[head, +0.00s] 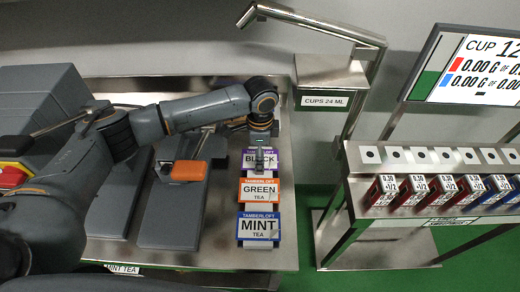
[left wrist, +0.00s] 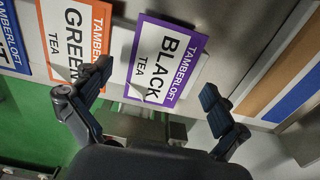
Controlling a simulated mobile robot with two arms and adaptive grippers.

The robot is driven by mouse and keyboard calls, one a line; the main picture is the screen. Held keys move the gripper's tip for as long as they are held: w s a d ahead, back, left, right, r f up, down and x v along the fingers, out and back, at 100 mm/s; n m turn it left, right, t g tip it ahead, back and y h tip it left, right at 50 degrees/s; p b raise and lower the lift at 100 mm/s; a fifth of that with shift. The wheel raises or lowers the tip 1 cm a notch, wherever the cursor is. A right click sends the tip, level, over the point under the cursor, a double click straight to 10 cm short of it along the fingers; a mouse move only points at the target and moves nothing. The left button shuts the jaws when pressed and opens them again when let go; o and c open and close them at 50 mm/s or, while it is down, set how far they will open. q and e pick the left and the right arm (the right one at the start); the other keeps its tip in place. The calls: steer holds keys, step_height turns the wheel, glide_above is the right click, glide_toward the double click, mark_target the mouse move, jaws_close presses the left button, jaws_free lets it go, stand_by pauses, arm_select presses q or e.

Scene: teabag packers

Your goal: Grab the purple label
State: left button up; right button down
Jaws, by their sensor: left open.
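The purple label (head: 259,158) reads BLACK TEA and lies at the top of a column of labels on the metal table. In the left wrist view the purple label (left wrist: 166,60) is ahead of my open fingers, roughly centred between them. My left gripper (head: 256,145) is above the purple label in the head view and covers part of it. It also shows in the left wrist view (left wrist: 158,92), open and empty, with a finger on each side. Whether the fingers touch the label cannot be told. My right gripper is not in view.
The orange GREEN TEA label (head: 259,191) and blue MINT TEA label (head: 258,228) lie just below the purple one. A grey device with an orange part (head: 189,170) stands to the left. A cup dispenser post (head: 330,75) and a rack of small boxes (head: 430,190) stand right.

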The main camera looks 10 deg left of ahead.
arm_select(q)
jaws_close()
stand_by(0.3)
